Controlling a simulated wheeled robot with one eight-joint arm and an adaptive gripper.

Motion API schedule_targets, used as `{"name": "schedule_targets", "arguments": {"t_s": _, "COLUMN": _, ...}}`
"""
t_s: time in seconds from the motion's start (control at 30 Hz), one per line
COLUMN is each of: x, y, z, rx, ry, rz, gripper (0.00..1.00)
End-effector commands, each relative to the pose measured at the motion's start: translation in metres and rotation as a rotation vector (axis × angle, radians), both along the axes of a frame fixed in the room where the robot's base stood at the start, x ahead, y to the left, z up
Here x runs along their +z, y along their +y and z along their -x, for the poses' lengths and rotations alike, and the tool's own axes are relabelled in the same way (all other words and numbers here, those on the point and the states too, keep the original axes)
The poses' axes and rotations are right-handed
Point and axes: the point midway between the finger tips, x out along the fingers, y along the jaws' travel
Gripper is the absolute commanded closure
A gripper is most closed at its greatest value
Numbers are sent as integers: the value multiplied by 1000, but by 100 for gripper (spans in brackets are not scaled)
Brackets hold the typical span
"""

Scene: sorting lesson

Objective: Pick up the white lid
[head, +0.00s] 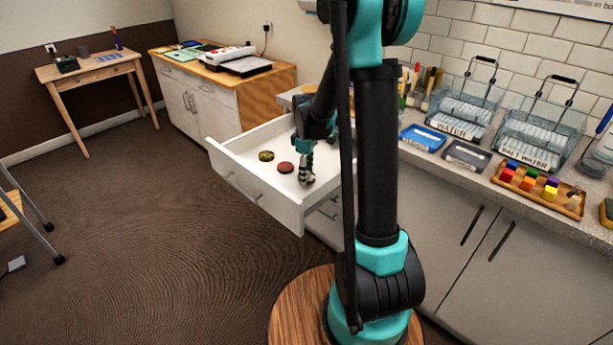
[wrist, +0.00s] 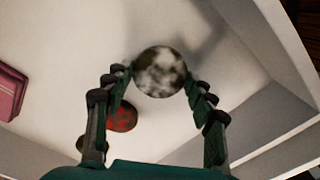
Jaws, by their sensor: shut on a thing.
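The white lid (wrist: 160,72) is a round disc mottled white and dark grey, seen in the wrist view between my fingertips. My gripper (head: 306,181) reaches down into the open white drawer (head: 250,189). In the wrist view its two fingers (wrist: 160,80) are closed on opposite sides of the lid. In the head view the lid is mostly hidden by the fingers, and I cannot tell whether it touches the drawer floor.
A red lid (head: 285,167) and an olive-yellow lid (head: 266,156) lie in the drawer, left of my gripper. The counter on the right holds wire baskets (head: 532,135) and a wooden tray of coloured blocks (head: 566,207).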

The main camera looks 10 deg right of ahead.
Motion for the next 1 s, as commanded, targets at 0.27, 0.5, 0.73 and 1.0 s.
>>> {"name": "schedule_targets", "arguments": {"t_s": 0.27, "x": 62, "y": 0, "z": 1, "rx": 0, "ry": 0, "rz": 0, "gripper": 64}}
{"name": "schedule_targets", "arguments": {"t_s": 0.5, "x": 125, "y": 0, "z": 1, "rx": 0, "ry": 0, "rz": 0, "gripper": 64}}
{"name": "schedule_targets", "arguments": {"t_s": 0.73, "x": 167, "y": 0, "z": 0, "rx": 0, "ry": 0, "rz": 0, "gripper": 64}}
{"name": "schedule_targets", "arguments": {"t_s": 1.0, "x": 185, "y": 0, "z": 0, "rx": 0, "ry": 0, "rz": 0, "gripper": 64}}
